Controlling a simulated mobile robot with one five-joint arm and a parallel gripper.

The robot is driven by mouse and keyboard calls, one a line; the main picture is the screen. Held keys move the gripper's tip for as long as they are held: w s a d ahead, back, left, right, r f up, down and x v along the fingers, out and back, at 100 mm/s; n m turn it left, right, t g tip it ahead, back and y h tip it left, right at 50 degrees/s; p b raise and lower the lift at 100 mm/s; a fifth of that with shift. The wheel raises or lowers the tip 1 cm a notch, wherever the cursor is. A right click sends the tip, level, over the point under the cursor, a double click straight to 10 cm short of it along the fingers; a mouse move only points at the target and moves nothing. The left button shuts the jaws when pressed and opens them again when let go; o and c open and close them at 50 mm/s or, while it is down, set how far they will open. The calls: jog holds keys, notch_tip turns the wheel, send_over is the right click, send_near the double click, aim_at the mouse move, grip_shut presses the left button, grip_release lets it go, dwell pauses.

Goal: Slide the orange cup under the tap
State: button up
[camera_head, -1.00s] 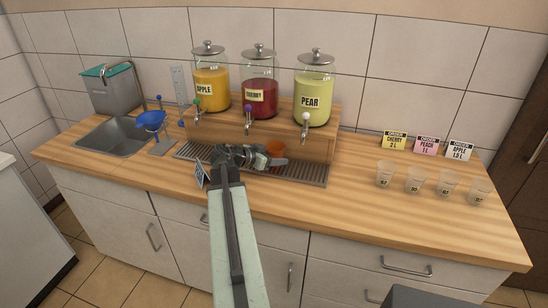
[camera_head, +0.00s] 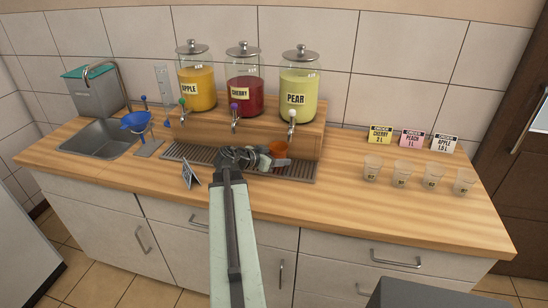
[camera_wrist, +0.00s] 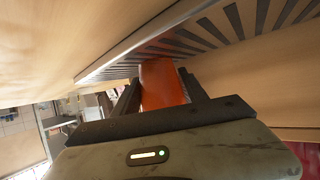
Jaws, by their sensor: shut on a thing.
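The orange cup (camera_head: 278,148) is on or just over the dark slatted drip tray (camera_head: 304,171), below and slightly left of the white-knobbed pear tap (camera_head: 291,118). My gripper (camera_head: 272,158) comes from the front and covers part of the cup. In the wrist view the orange cup (camera_wrist: 163,84) sits between both fingers of my gripper (camera_wrist: 160,90), which is shut on it. The purple-knobbed cherry tap (camera_head: 235,113) is left of the cup. The green-knobbed apple tap (camera_head: 183,108) is farther left.
Three jars, apple (camera_head: 196,85), cherry (camera_head: 243,88) and pear (camera_head: 298,92), stand on a wooden shelf behind the tray. Several clear cups (camera_head: 402,174) stand at right before order cards (camera_head: 411,139). The counter front is clear.

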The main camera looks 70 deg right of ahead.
aim_at(288, 167)
jog(key=shift+s, duration=2)
jog(key=o, duration=1.4)
